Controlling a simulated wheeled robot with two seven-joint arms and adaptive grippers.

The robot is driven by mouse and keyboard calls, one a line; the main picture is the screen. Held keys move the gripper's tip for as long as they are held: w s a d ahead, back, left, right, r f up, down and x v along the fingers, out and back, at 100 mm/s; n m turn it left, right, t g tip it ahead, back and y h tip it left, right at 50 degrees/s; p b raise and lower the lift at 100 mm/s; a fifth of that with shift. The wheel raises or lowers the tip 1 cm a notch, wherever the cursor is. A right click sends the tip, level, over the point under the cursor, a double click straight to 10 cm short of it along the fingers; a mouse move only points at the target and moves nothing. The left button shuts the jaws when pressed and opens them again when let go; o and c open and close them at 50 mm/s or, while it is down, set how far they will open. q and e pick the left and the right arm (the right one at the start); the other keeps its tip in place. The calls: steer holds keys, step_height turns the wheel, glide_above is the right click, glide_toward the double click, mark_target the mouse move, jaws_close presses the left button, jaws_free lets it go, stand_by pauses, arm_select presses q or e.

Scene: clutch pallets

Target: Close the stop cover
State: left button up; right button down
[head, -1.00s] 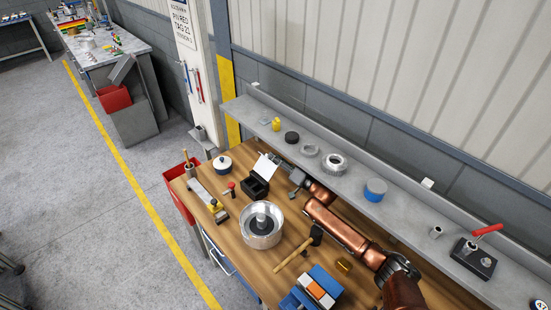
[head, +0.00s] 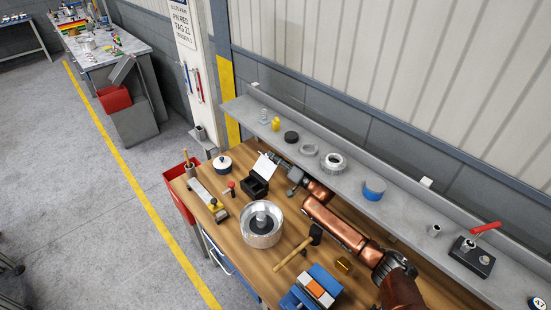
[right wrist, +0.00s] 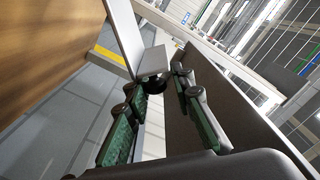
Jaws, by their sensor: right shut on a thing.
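A pale flap (head: 266,165), which looks like the stop cover, stands raised and tilted at the dark box (head: 257,185) on the bench. In the right wrist view a pale panel (right wrist: 125,35) and a light grey block (right wrist: 155,62) lie just past the fingertips. My right gripper (head: 277,158) is beside the flap, partly hidden by the shelf edge. In the right wrist view its green-padded fingers (right wrist: 156,98) have a small dark round part (right wrist: 155,85) between their tips. I cannot tell exactly which part they grip. My left gripper is not in view.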

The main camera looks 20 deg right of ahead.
steer(key=shift+d+f, duration=0.1)
steer(key=shift+f, duration=0.2)
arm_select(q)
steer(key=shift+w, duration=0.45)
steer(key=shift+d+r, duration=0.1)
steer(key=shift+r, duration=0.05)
